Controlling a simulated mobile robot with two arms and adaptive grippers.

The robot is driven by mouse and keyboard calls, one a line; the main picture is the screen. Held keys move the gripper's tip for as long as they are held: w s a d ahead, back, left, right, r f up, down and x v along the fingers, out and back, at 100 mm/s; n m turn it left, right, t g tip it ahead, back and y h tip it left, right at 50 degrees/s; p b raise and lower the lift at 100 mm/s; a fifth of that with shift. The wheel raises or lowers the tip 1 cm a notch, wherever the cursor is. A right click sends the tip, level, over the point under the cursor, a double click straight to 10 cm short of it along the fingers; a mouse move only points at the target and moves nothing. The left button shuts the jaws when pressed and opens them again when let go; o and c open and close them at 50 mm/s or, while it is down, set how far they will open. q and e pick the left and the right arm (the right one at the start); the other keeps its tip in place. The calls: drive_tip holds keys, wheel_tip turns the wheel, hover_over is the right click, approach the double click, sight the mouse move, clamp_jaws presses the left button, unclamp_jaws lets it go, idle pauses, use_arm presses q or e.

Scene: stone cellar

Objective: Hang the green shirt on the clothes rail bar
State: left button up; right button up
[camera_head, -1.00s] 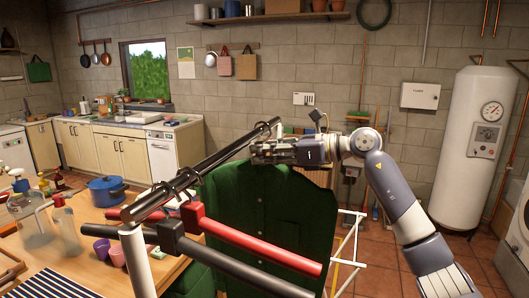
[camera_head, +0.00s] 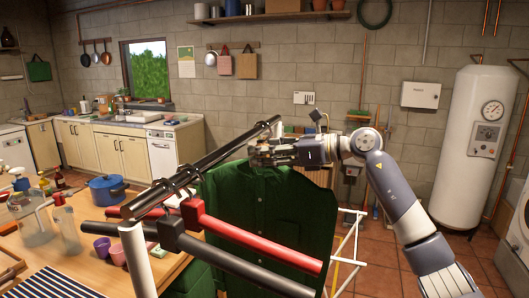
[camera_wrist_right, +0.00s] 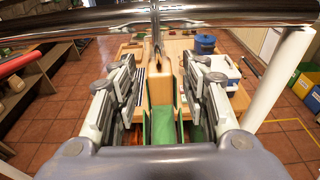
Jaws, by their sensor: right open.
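The green shirt (camera_head: 270,210) hangs upright below the far end of the dark metal clothes rail bar (camera_head: 212,160). In the right wrist view, its wooden hanger (camera_wrist_right: 163,85) stands between my fingers, with green cloth (camera_wrist_right: 164,125) below. The metal hook (camera_wrist_right: 157,35) reaches up to the bar (camera_wrist_right: 80,25) and appears to cross it; how fully it goes over is hard to tell. My right gripper (camera_head: 262,152) is at the top of the shirt, just under the bar. Its fingers (camera_wrist_right: 160,80) are open, one on each side of the hanger, with gaps. My left gripper is not in view.
A red tube (camera_head: 250,240) and a black tube (camera_head: 240,270) stick out in front of the shirt. A white rack (camera_head: 348,250) stands right of the shirt.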

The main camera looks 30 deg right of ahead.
drive_tip(key=v, duration=1.2)
